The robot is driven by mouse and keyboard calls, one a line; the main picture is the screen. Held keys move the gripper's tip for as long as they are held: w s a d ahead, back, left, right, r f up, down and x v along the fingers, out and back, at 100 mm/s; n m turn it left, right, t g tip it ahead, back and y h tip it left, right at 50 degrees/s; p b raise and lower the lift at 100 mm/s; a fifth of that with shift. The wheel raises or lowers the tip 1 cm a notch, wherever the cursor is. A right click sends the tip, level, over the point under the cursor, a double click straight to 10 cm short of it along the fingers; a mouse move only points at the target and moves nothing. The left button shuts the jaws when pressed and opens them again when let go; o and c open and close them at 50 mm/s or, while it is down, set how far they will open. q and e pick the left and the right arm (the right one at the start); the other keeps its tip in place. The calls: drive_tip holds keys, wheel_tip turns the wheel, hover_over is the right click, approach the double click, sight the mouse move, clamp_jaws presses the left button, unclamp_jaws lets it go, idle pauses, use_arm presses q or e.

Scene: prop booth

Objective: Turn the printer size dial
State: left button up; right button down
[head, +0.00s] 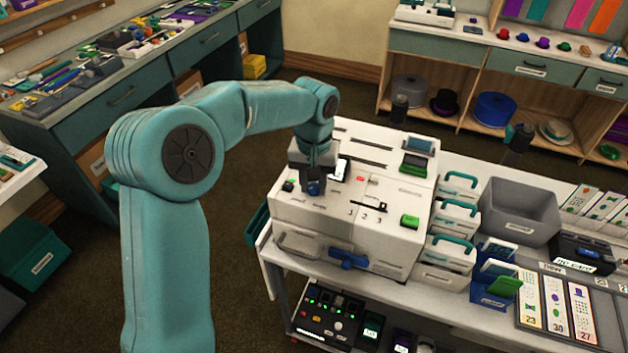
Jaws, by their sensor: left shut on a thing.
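The white printer (318,218) stands on the left end of the table, with slots, small buttons and a slider marked 1, 2, 3 on its top and front. A blue lever (348,260) sticks out low on the printer's front.
To the printer's right are white drawers with teal handles (455,215), a grey bin (520,210) and numbered cards (555,305). A black control box (325,315) sits on the lower shelf. Cluttered counters line the back wall, with open floor between.

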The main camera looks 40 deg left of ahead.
use_arm(q)
drive_tip(key=shift+w+m, duration=0.1)
drive_tip(key=shift+m, duration=0.9)
drive_tip(key=o, duration=0.9)
drive_tip(key=shift+o, duration=0.8)
drive_tip(key=shift+w+a, duration=0.1)
